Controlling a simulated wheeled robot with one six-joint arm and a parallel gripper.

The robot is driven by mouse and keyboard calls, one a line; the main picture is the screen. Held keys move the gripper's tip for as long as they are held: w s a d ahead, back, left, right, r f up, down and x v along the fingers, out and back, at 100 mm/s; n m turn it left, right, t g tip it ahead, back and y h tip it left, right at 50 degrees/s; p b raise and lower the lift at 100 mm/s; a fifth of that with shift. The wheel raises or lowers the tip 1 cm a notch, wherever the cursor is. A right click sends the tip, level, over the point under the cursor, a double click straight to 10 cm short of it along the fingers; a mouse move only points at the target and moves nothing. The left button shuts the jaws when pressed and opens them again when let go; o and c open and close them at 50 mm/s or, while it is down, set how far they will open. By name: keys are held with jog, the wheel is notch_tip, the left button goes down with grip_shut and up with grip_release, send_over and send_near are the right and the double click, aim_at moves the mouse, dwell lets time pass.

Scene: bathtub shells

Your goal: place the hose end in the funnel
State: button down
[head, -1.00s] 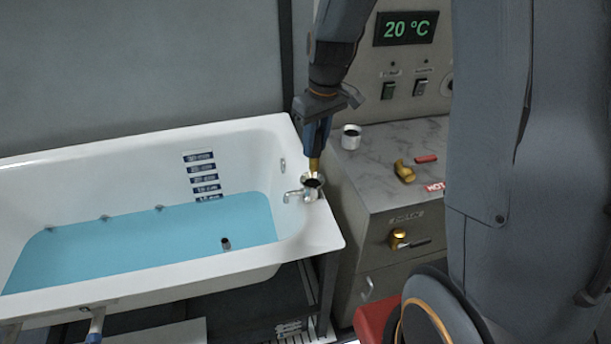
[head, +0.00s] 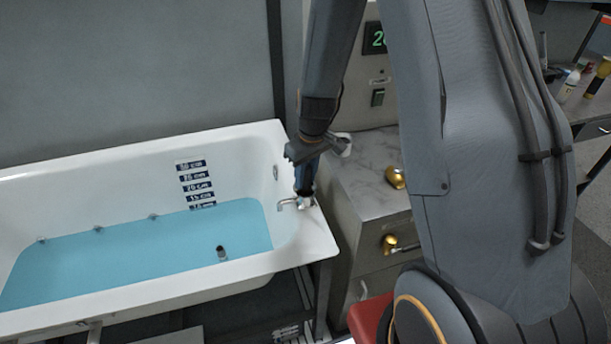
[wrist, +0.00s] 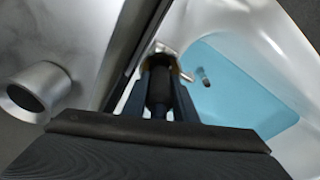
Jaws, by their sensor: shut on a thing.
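My gripper (head: 304,190) points down over the near right corner of the bathtub, beside the tap (head: 287,203). In the wrist view its two fingers (wrist: 160,88) are shut on a dark cylindrical piece, the hose end (wrist: 159,94). The funnel (head: 307,202) is at the tub corner, directly under the gripper and mostly hidden by it. In the wrist view a brownish curved rim shows around the tip of the hose end. I cannot tell whether the tip is inside the funnel or just above it.
The white bathtub (head: 180,280) holds blue water (head: 150,245), with a small dark cylinder (head: 221,253) standing in it. On the marble-topped cabinet (head: 370,200) to the right are a pale cup (wrist: 40,92) and a brass piece (head: 396,177). The wall stands close behind the tub.

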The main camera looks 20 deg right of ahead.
jog(key=shift+f, duration=0.15)
jog(key=shift+f, duration=0.15)
jog(key=c, duration=1.4)
grip_release()
jog(key=shift+c, duration=0.2)
notch_tip(320, 180, up, 12)
jog(key=s+b, duration=0.2)
jog(key=b, duration=0.1)
jog(key=s+f+m, duration=0.1)
jog(key=s+m, duration=0.3)
jog(key=s, duration=1.1)
jog(key=shift+s+h, duration=0.15)
jog(key=shift+h, duration=0.25)
